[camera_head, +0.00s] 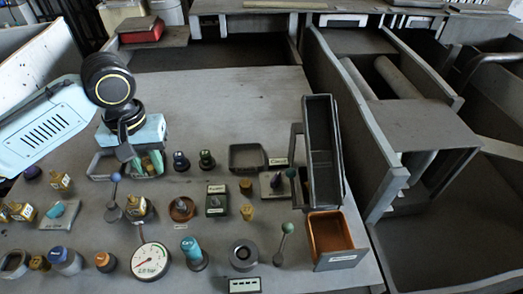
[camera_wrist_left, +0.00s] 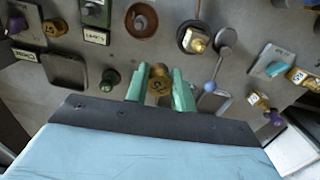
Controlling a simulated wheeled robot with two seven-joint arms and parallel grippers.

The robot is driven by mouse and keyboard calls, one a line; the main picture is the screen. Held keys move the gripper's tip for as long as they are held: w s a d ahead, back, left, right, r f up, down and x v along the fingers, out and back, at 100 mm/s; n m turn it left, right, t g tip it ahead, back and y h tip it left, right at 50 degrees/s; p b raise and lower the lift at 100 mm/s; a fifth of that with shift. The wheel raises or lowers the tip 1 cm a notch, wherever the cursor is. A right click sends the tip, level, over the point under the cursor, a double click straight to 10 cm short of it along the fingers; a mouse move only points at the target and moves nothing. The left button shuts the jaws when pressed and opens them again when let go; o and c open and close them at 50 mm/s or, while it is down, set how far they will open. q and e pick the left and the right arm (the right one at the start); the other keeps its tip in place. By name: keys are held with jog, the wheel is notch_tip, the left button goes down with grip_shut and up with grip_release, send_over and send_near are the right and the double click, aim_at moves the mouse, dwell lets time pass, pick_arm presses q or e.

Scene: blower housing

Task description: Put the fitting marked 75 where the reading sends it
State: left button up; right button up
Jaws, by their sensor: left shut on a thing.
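My left gripper (camera_head: 150,163) is shut on a small brass fitting (camera_wrist_left: 158,86), gripped between its green fingers in the left wrist view. The mark on the fitting's top is too small to read. In the head view the gripper is low among the parts at the left middle of the bench, and its fingers and body hide most of the fitting. A round white gauge (camera_head: 151,262) at the front reads about 2.8 bar. Other brass fittings stand on the bench, one by the lever (camera_head: 139,207) and one at the left (camera_head: 60,182). My right gripper is out of view.
A tall dark bin (camera_head: 322,150) and an orange bin (camera_head: 330,235) with a label stand at the bench's right edge. A small grey tray (camera_head: 247,148) is empty. A ball-topped lever (camera_head: 113,210), knobs and a green switch (camera_head: 216,202) crowd the middle. The bench's back is clear.

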pick_arm(q)
jog(key=w+d+n+b, duration=0.2)
jog(key=w+d+n, duration=0.1)
jog(key=w+d, duration=0.6)
jog(key=n+b, duration=0.2)
jog(key=n, duration=0.1)
send_over(247, 160)
notch_tip(247, 160, down, 6)
jog(key=shift+w+a+f+b, duration=0.1)
jog(key=shift+b, duration=0.4)
jog(key=shift+f, duration=0.6)
notch_tip(247, 160, down, 2)
jog(key=shift+f+b, duration=0.2)
jog(key=shift+b, duration=0.1)
jog(key=shift+f, duration=0.3)
jog(key=shift+f, duration=0.1)
